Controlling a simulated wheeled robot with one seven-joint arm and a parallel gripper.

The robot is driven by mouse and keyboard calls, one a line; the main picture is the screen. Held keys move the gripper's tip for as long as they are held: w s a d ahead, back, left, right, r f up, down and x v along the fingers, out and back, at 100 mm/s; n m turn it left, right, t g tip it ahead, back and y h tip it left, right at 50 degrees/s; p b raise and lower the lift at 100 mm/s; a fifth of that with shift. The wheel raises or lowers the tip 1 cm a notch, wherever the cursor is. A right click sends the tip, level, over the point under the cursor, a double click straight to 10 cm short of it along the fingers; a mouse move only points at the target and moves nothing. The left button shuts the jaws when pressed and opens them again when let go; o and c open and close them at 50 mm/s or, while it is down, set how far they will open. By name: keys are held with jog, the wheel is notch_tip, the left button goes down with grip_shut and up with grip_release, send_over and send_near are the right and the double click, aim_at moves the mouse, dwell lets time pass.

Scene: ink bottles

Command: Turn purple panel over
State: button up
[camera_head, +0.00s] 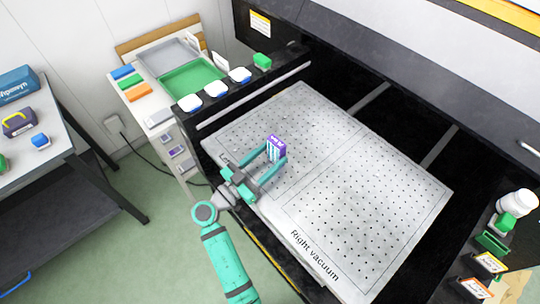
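The purple panel (276,147) is a small purple and white piece with light marks on its face. It appears upright over the left part of the perforated grey plate (345,190) labelled "Right vacuum". My gripper (275,152) reaches over the plate from its lower left edge. Its two teal fingers lie at the two sides of the panel, and the panel fills the gap between their tips. The gripper appears shut on it. The panel's lower part is partly hidden by a finger. I cannot tell whether its bottom edge touches the plate.
A green tray (193,77) lies behind. A white bottle (517,203) and small cards stand at right. The plate's middle and right are clear.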

jog(key=shift+o, duration=1.3)
jog(key=v, duration=1.8)
jog(key=shift+s+a, duration=0.2)
jog(key=shift+s, duration=0.1)
dwell(0.3)
dwell(1.0)
